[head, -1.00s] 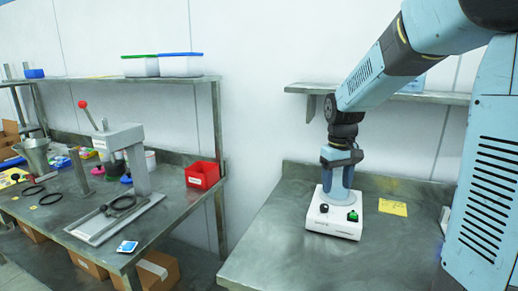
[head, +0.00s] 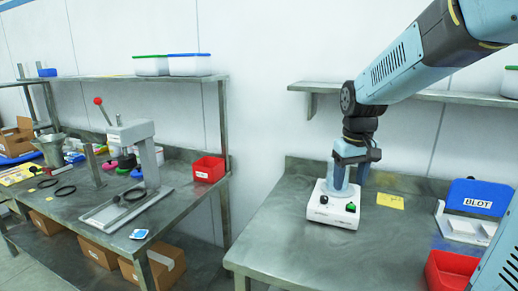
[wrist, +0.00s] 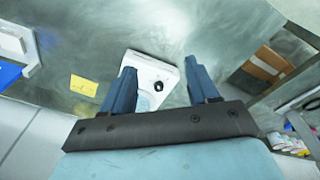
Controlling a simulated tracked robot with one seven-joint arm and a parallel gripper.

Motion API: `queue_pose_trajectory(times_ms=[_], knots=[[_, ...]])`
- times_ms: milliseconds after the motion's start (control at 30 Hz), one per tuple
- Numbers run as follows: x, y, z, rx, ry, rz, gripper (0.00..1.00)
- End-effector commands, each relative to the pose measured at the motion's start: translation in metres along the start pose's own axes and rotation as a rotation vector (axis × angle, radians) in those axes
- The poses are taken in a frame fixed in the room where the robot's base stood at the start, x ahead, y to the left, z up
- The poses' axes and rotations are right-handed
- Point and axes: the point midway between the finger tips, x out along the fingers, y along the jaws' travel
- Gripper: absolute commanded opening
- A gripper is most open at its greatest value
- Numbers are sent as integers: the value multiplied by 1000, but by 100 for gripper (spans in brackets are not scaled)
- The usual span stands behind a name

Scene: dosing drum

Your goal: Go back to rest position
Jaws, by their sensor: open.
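My gripper (head: 348,178) hangs pointing down over a white device (head: 333,208) with a black knob and a green switch, on the right metal table. In the wrist view, the two blue fingers of my gripper (wrist: 160,85) are spread wide, with nothing held between them. The white device (wrist: 165,72) lies beyond and between the fingers. In the head view the fingers overlap the device's back part, so I cannot tell whether they touch it.
A yellow note (head: 390,201) lies right of the device. A blue BLOT holder (head: 476,196) and a red bin (head: 452,270) stand further right. A shelf (head: 430,95) runs behind my arm. The left bench (head: 90,215) carries a lever press (head: 140,150) and another red bin (head: 208,169).

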Motion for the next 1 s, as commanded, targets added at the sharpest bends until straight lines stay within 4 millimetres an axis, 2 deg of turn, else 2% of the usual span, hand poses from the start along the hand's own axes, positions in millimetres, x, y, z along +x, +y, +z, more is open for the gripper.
queue_pose_trajectory(times_ms=[200,400,700,833,1000], knots=[[-28,-6,39,53,93,13,59],[-48,-14,80,109,185,20,59],[-62,-24,138,187,315,19,59],[-63,-28,154,210,355,16,59],[-63,-32,163,222,377,13,59]])
